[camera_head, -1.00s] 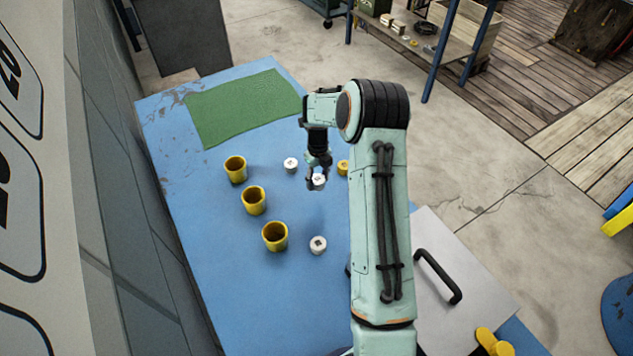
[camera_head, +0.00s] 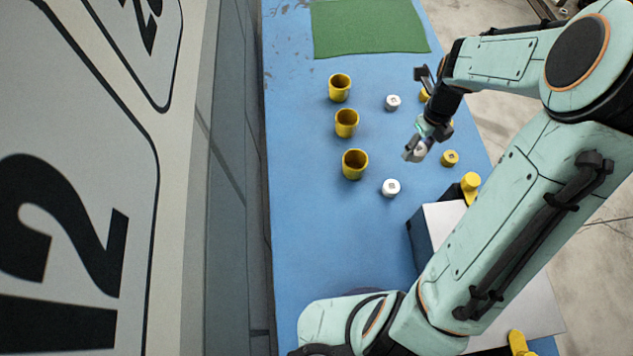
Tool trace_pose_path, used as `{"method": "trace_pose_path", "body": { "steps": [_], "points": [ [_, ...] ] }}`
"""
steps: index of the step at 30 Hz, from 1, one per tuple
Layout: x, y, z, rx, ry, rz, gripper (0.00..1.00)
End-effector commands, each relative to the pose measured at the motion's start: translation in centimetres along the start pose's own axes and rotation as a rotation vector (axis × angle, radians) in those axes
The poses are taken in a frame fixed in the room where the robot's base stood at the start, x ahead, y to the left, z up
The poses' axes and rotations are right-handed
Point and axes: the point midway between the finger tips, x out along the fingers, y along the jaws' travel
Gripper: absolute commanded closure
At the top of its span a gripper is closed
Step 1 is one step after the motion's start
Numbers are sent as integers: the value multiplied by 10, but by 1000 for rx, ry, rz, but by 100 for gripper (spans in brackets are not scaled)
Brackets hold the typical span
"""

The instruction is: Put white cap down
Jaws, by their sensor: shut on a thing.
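My gripper (camera_head: 413,152) is shut on a white cap (camera_head: 420,148), which shows between its fingers. The fingers hide part of this cap. It appears to be above the blue table (camera_head: 310,250); the exact height is hard to tell. Two other white caps stand on the table: one behind and left of my gripper (camera_head: 392,101), and one in front and left of it (camera_head: 391,187).
Three yellow cups (camera_head: 340,87), (camera_head: 346,122), (camera_head: 355,163) stand in a row left of the caps. Yellow caps (camera_head: 450,158), (camera_head: 425,95) lie right of and behind my gripper. A green mat (camera_head: 366,27) lies at the back. The table's left front is clear.

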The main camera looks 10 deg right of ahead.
Motion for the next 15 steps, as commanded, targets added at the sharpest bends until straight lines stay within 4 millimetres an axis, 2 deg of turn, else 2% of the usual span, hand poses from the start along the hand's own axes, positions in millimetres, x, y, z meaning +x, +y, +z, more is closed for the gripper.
{"method": "trace_pose_path", "body": {
  "steps": [4, 7, 11, 15],
  "points": [
    [5, 3, 6, -210, 1, 1, 81],
    [12, 19, 19, -412, 1, 3, 81],
    [22, 54, 40, -688, 1, 2, 81],
    [33, 102, 58, -942, 2, 3, 81]
  ]
}}
